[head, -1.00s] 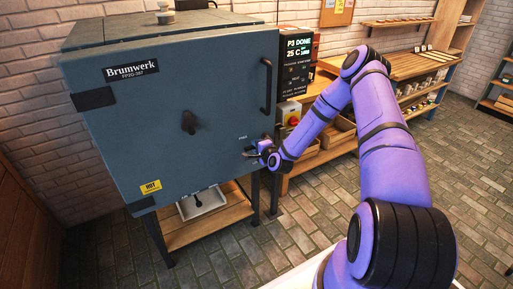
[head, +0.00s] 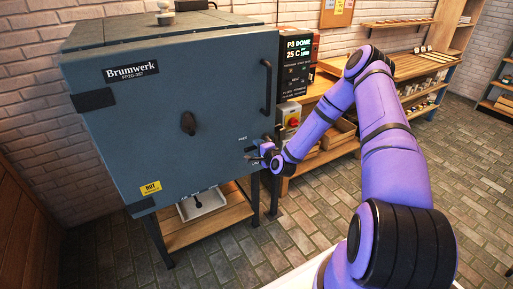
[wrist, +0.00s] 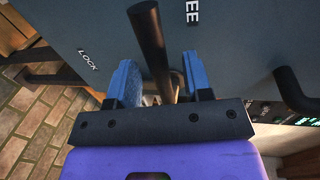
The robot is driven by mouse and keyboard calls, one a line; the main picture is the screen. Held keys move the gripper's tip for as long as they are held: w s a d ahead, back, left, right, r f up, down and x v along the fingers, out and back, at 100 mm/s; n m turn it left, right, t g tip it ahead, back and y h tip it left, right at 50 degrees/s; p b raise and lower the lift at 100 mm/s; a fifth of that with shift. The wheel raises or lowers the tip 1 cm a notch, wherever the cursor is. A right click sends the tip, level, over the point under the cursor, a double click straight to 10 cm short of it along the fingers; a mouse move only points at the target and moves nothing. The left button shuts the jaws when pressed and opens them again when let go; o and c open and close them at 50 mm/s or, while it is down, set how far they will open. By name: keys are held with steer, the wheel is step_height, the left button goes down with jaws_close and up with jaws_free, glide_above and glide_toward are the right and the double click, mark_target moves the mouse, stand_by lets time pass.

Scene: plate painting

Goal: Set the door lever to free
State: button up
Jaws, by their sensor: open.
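The door lever (wrist: 151,42) is a dark round bar on the blue-grey kiln door (head: 160,110). In the wrist view it runs between the two blue fingers of my gripper (wrist: 161,84), which is open around it. A gap shows beside the bar; contact with either finger is unclear. The LOCK label (wrist: 88,60) is left of the lever, and a label ending in "EE" (wrist: 192,12) is to its upper right. In the head view my gripper (head: 261,155) is at the door's lower right, hiding most of the lever.
A long door handle (head: 267,87) stands above my gripper; it also shows at the right of the wrist view (wrist: 294,92). A control panel (head: 297,62) reads "P3 DONE 25 C". The brick floor is clear.

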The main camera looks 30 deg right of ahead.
steer(key=s+r, duration=0.1)
steer(key=s, duration=0.8)
steer(key=shift+r, duration=0.4)
steer(key=shift+d, duration=0.15)
steer(key=s+a+r+n+g, duration=0.2)
steer(key=r+n+g, duration=0.15)
steer(key=r, duration=0.55)
steer(key=s+a+r+n+g+h, duration=0.1)
steer(key=s+r+n+g, duration=0.1)
steer(key=r+n, duration=0.5)
steer(key=s+a+r+n+g, duration=0.2)
steer(key=r+n, duration=0.1)
steer(key=r, duration=0.8)
steer(key=s+a+r+n+g, duration=0.1)
steer(key=s+a+r, duration=0.1)
steer(key=s+r, duration=0.3)
steer(key=s+a+r+n+g, duration=0.1)
steer(key=s+r, duration=0.5)
steer(key=s, duration=0.7)
steer(key=s+a+r+n+g, duration=0.1)
steer(key=s+a+r, duration=0.3)
steer(key=s, duration=0.6)
steer(key=shift+r+n, duration=0.65)
steer(key=shift+r, duration=0.05)
steer(key=shift+d, duration=0.1)
